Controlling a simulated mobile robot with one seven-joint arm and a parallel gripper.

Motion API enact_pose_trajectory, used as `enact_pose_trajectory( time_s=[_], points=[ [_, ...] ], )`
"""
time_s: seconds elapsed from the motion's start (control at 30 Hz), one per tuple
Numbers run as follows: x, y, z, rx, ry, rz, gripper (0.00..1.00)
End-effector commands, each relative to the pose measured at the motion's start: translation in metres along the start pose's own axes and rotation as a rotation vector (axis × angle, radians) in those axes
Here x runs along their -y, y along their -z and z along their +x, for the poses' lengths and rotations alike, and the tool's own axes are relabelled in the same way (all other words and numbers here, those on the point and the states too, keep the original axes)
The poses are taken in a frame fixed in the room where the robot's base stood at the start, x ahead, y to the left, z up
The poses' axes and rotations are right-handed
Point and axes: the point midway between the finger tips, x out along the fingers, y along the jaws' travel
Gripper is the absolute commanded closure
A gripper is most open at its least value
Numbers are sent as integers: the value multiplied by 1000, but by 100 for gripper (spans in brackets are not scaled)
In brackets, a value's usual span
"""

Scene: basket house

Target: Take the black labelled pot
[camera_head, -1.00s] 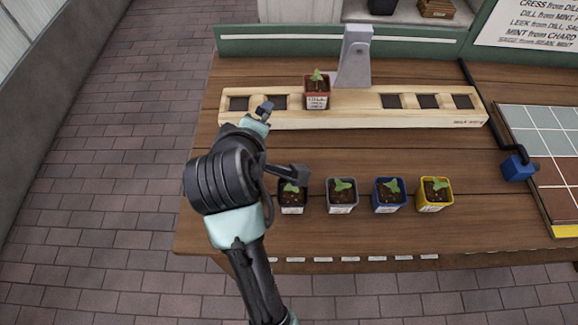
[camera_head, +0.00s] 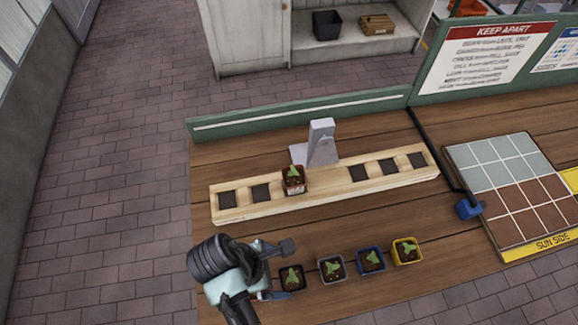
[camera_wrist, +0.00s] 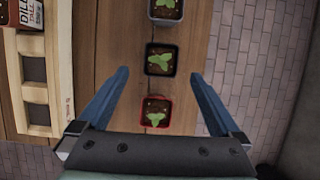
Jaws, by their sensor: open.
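The black pot (camera_head: 292,278) with a green seedling stands at the left end of the visible row on the wooden bench. In the wrist view the black pot (camera_wrist: 160,58) lies just past and between the fingertips. My gripper (camera_wrist: 160,74) is open and empty, pointing down over the row. In the head view my gripper (camera_head: 282,271) has one finger on each side of the black pot. Whether it touches the pot, and its height, I cannot tell. The black pot's label is not readable here.
A red pot (camera_wrist: 155,115) sits between my fingers, nearer the palm; my arm hides it in the head view. Grey (camera_head: 332,268), blue (camera_head: 371,260) and yellow (camera_head: 407,250) pots continue the row rightward. A wooden rack (camera_head: 230,214) behind holds a dill pot (camera_head: 294,180).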

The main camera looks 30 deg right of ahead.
Motion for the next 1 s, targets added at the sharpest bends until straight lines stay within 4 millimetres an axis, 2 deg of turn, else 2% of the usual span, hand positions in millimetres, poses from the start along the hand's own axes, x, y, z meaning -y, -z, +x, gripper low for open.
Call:
enact_pose_trajectory(
  time_s=[0.1,0.23,0.47,0.8,1.0],
  points=[
    [1,0,24,1,5,2,0],
    [0,0,43,0,1,2,0],
    [0,2,58,0,-1,2,0],
    [2,9,99,-1,-2,5,0],
    [2,9,104,-2,-3,5,0]
  ],
)
